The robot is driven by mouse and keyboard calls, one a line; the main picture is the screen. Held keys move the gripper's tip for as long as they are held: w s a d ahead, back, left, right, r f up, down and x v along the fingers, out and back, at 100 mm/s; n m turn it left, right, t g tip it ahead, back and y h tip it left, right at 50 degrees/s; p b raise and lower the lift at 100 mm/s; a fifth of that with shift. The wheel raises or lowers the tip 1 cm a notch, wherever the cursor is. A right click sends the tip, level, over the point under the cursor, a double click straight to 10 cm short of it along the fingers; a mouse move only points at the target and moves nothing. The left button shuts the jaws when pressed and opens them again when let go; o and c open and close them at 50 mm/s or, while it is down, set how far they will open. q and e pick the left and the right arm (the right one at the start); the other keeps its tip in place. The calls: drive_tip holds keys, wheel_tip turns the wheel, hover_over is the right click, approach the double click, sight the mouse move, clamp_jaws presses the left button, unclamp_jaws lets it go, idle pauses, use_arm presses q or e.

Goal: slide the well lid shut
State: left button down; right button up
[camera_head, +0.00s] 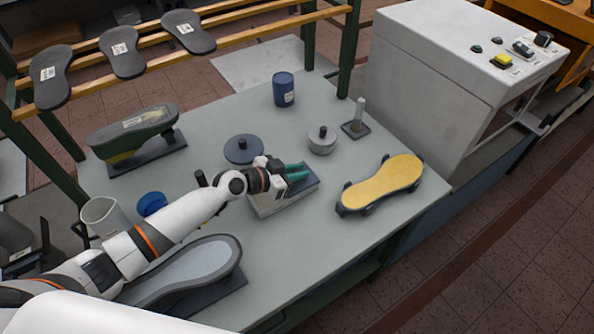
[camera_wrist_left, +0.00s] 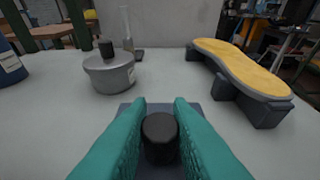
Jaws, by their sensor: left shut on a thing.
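The well is a small grey box (camera_head: 268,207) on the table, with a dark blue-grey sliding lid (camera_head: 309,187) on top. The lid's front edge also shows in the left wrist view (camera_wrist_left: 128,107). My left gripper (camera_head: 295,173) is over the box, its teal fingers (camera_wrist_left: 160,108) shut on the lid's black knob (camera_wrist_left: 160,138), one on each side. The gripper hides much of the lid, so I cannot tell how far it covers the well. My right gripper is not in view.
A yellow-topped shoe last (camera_head: 382,182) lies right of the box. A lidded metal pot (camera_head: 322,144), a round dark-blue lid (camera_head: 243,150), a blue can (camera_head: 283,89) and a post on a base (camera_head: 356,123) stand behind. A grey sole form (camera_head: 192,265) lies under my left arm.

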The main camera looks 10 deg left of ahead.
use_arm(q)
drive_tip(key=s+a+b, duration=0.4)
drive_tip(key=s+a, duration=0.1)
drive_tip(key=shift+s+a+f, duration=0.2)
drive_tip(key=shift+s+a, duration=0.1)
drive_tip(key=shift+a, duration=0.05)
drive_tip(key=shift+s+a+r, duration=0.1)
drive_tip(key=shift+s+a, duration=0.1)
drive_tip(key=shift+s, duration=0.1)
drive_tip(key=c, duration=1.3)
unclamp_jaws()
drive_tip(key=shift+a+r, duration=0.1)
drive_tip(key=shift+s, duration=0.1)
